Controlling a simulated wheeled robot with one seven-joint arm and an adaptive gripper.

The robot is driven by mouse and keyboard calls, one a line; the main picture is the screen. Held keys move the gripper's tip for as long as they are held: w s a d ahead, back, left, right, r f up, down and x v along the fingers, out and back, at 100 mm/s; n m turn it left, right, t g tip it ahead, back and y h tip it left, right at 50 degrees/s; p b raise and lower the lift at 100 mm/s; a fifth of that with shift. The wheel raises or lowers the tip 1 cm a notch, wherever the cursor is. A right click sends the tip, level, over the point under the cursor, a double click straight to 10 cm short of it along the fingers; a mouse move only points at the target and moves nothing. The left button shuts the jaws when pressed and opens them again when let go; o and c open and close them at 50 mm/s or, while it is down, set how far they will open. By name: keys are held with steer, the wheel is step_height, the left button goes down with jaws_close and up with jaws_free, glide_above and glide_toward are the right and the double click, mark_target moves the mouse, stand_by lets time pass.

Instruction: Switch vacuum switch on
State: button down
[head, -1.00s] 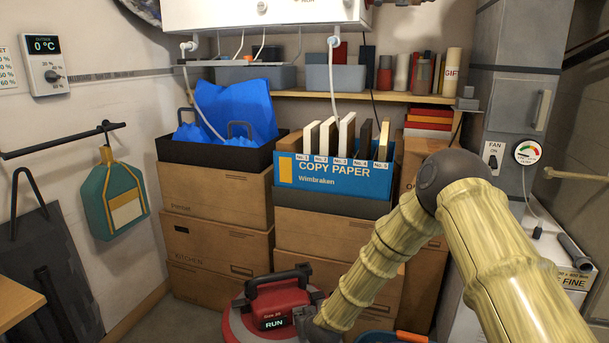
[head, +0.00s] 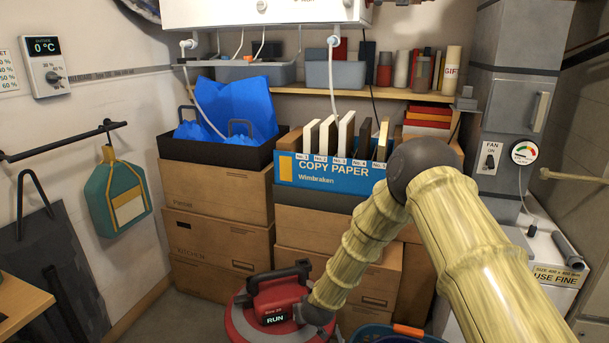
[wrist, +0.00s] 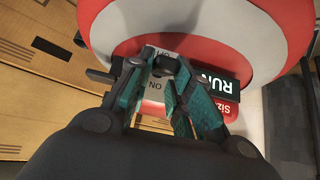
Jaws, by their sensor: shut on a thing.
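The vacuum (head: 240,318) is a red, round-bodied machine with a dark handle on the floor, at the bottom middle of the head view. Its small screen (head: 275,319) reads RUN; the screen also shows in the wrist view (wrist: 217,86). In the wrist view my gripper (wrist: 166,62) has its teal fingers drawn together on a small dark switch at the vacuum's top. ON and OFF labels lie on either side of the fingertips. The fingers hide most of the switch, so its position is unclear. In the head view my arm hides the fingers.
Stacked cardboard boxes (head: 220,240) stand behind the vacuum. A blue tub with an orange grip (head: 408,330) is close on its right. A wall fan switch (head: 490,157) and a gauge (head: 523,153) are at the right. A wooden table corner (head: 20,305) is at lower left.

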steer(key=shift+w+r+p, duration=0.2)
steer(key=shift+r+p, duration=0.05)
steer(key=shift+p, duration=0.1)
steer(key=shift+w+a+r+g+h+p, duration=0.1)
steer(key=shift+w+g+h+p, duration=0.1)
steer(key=shift+g+p, duration=0.5)
steer(key=shift+w+r+g+h+p, duration=0.1)
steer(key=shift+g+h+p, duration=0.15)
steer(key=shift+p, duration=0.7)
steer(key=c, duration=1.3)
jaws_free()
steer(key=shift+f, duration=0.15)
steer(key=shift+w, duration=0.1)
steer(key=shift+p+v, duration=0.7)
steer(key=shift+v, duration=0.4)
steer(key=shift+p+v, duration=1)
steer(key=shift+v, duration=0.5)
steer(key=shift+s+p+v, duration=0.25)
steer(key=shift+p+v, duration=1.6)
steer(key=shift+v, duration=0.95)
